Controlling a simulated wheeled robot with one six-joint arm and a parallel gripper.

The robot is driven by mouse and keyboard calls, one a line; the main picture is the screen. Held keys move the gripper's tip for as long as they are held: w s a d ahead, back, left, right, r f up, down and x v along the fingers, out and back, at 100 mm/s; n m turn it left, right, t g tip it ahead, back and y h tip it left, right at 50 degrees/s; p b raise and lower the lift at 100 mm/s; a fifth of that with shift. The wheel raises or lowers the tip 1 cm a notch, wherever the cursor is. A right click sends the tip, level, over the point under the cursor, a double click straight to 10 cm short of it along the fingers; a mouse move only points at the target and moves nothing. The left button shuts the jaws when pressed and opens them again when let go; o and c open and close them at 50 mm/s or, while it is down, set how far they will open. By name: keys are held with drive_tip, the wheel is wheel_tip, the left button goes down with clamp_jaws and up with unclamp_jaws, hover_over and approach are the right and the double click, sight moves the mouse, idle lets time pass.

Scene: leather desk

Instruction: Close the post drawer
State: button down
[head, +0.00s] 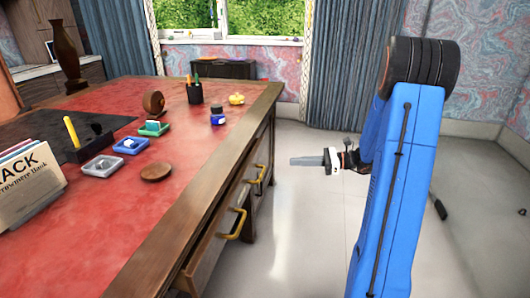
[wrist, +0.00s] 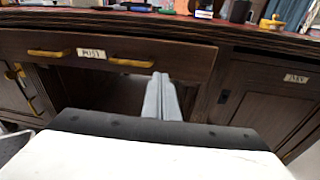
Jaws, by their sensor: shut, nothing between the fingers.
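The post drawer (wrist: 180,60) is a dark wooden front with two brass handles (wrist: 130,62) and a white "POST" label (wrist: 91,53). It stands out from the desk front, partly open. In the head view its front (head: 212,245) shows on the desk's right side. My gripper (head: 292,161) is to the right of the drawer, above the floor, pointing left at the desk with a visible gap. Its closed grey fingers also show in the wrist view (wrist: 160,85), over the drawer's lower edge near its right end. Nothing is held. The drawer's inside is hidden.
The red leather desk top (head: 200,140) holds a pen cup (head: 195,93), small trays and a wooden disc (head: 157,172). A labelled cabinet door (wrist: 265,110) is at the right in the wrist view. The floor (head: 305,235) beside the desk is clear.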

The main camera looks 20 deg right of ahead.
sight(259, 154)
drive_tip(key=w+a+t, duration=0.1)
drive_tip(key=w+a, duration=0.3)
drive_tip(key=w+a+t, duration=0.1)
drive_tip(key=w+a, duration=0.3)
drive_tip(key=w, duration=0.1)
drive_tip(key=shift+a+f+m, duration=0.1)
drive_tip(key=shift+a+m, duration=0.2)
idle(0.3)
drive_tip(key=shift+a, duration=0.1)
drive_tip(key=x, duration=0.8)
drive_tip(key=shift+w+a, duration=0.15)
drive_tip(key=shift+w, duration=0.05)
